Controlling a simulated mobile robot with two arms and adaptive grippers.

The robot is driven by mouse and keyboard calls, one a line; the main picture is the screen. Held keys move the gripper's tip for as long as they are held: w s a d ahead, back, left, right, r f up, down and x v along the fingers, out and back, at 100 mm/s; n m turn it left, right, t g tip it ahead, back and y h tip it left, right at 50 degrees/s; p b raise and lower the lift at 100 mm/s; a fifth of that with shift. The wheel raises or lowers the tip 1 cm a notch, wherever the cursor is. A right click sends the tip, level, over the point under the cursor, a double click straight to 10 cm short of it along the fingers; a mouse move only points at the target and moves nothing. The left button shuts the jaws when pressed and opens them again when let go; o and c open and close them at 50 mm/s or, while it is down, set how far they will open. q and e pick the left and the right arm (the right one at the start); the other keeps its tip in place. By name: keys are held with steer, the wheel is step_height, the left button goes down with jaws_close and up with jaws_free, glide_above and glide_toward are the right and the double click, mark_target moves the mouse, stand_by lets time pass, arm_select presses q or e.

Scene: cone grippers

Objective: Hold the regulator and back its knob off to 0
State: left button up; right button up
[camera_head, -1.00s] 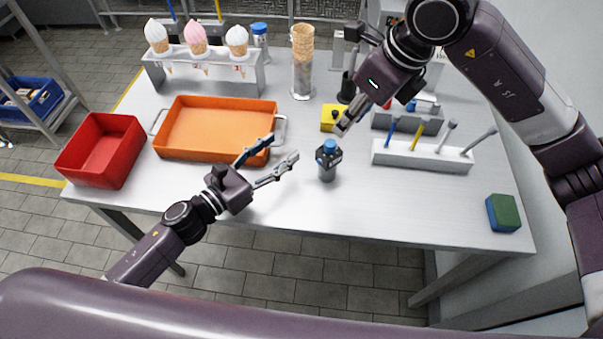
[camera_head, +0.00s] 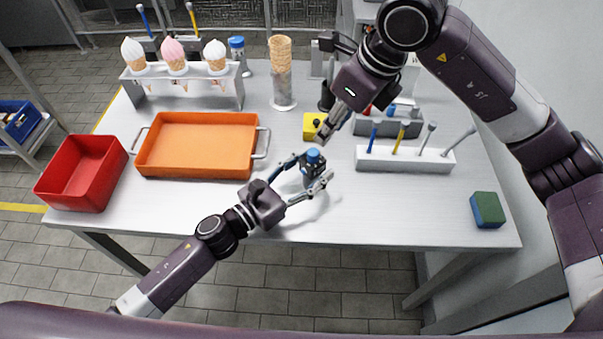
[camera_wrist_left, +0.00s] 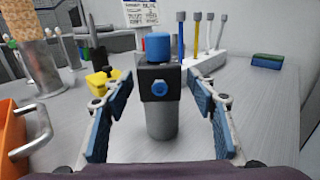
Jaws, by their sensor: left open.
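The regulator (camera_head: 311,164) stands upright on the table, with a blue knob (camera_head: 314,155) on top, a dark body and a grey lower part. In the left wrist view the regulator (camera_wrist_left: 160,95) is centred between the fingers, its blue knob (camera_wrist_left: 158,47) uppermost. My left gripper (camera_head: 310,174) is open around the regulator, one finger on each side. In the wrist view gaps show between both fingers and the body. My right gripper (camera_head: 325,131) is above and behind the regulator, pointing down toward it; its fingertips look close together, but their opening is unclear.
An orange tray (camera_head: 141,160) and a red bin (camera_head: 50,184) stand at the left. A white rack (camera_head: 405,160) with several tools is to the right. A green-blue sponge (camera_head: 487,209) lies near the right edge. The front middle is clear.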

mark_target(313, 151)
arm_select(q)
steer(key=shift+w+d, duration=0.15)
steer(key=shift+c, duration=0.3)
steer(key=c, duration=1.3)
steer(key=shift+c, duration=0.3)
arm_select(e)
steer(key=shift+o, duration=1.1)
steer(key=shift+w+a+r+m+g+h, duration=0.15)
steer(key=shift+w+a+r+g+h, duration=0.1)
steer(key=shift+w+a+g+h, duration=0.25)
steer(key=shift+w+a+r+m+g+h, duration=0.2)
steer(key=shift+w+a+h, duration=0.1)
steer(key=shift+a, duration=0.4)
steer(key=shift+m+g+h, duration=0.45)
steer(key=shift+g+h, duration=0.05)
steer(key=shift+h, duration=0.3)
steer(key=f, duration=0.7)
steer(key=a+f, duration=0.1)
steer(key=f, duration=0.2)
steer(key=shift+w+f, duration=0.15)
steer(key=shift+w, duration=0.25)
steer(key=shift+c, duration=0.7)
